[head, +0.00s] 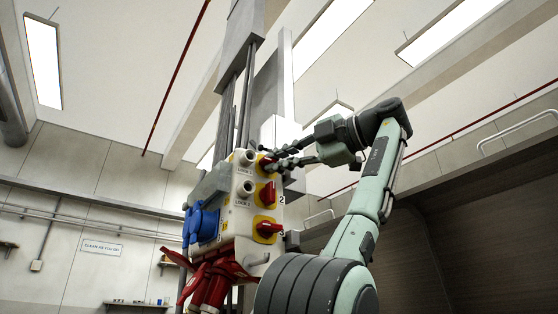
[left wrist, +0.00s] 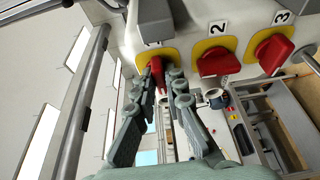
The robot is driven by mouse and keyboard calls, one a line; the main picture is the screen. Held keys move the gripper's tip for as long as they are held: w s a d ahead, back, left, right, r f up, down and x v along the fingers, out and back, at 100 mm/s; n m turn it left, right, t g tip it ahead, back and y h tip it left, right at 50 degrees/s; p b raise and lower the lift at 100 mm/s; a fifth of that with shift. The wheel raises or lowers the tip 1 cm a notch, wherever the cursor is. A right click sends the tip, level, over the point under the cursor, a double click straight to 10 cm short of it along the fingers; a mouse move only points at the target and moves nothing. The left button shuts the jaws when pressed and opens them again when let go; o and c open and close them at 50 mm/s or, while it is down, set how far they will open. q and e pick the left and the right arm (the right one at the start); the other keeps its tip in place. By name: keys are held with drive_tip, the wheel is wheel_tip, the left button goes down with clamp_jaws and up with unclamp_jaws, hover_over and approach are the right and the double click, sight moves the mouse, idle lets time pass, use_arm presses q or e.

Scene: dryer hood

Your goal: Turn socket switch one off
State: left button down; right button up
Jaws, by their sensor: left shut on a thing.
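A pale socket box hangs on a grey column with red rotary switches on yellow plates. Switch one (left wrist: 157,67) is the leftmost in the left wrist view, its red handle between my fingers. In the head view, my left gripper (head: 271,162) largely hides this topmost switch. My left gripper (left wrist: 161,80) is shut on the red handle, reaching the box from the right in the head view. The handle looks narrow edge-on in the wrist view; its exact angle is partly hidden. My right gripper is not in view.
Switch two (head: 267,195) and switch three (head: 269,229) sit below switch one. Grey lock knobs (head: 247,158) stick out beside them. A blue socket (head: 202,224) and red plugs (head: 211,281) are at the left and bottom. Open air lies right of the box.

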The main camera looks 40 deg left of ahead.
use_arm(q)
drive_tip(key=c, duration=1.9)
unclamp_jaws()
drive_tip(key=shift+o, duration=0.2)
